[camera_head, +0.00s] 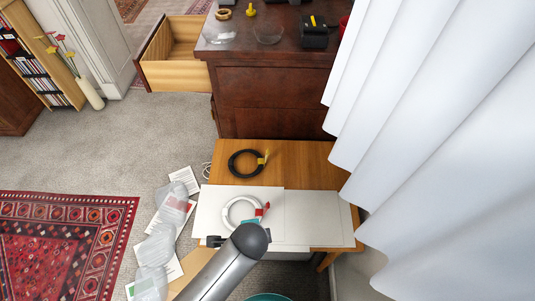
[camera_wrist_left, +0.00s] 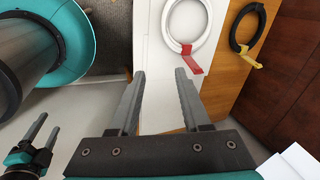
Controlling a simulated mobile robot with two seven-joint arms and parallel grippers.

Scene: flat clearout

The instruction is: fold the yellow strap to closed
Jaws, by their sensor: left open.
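The yellow strap (camera_head: 264,159) sits on the right side of a black cable coil (camera_head: 233,167) on the wooden table. Its end sticks out from the coil. In the left wrist view the strap (camera_wrist_left: 246,57) shows at the upper right, at the near end of the black coil (camera_wrist_left: 235,36). My left gripper (camera_wrist_left: 160,73) is open and empty, with its fingers over the white sheet area, apart from the strap. In the head view my left arm hides most of this gripper. My right gripper (camera_wrist_left: 45,131) shows at the lower left of the left wrist view, open and empty.
A white coil (camera_head: 226,213) with a red strap (camera_head: 266,207) lies nearer on white sheets (camera_head: 305,210). A dark dresser (camera_head: 270,100) stands behind the table. White curtains (camera_head: 430,130) hang on the right. Papers and clear containers (camera_head: 157,248) lie on the floor left.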

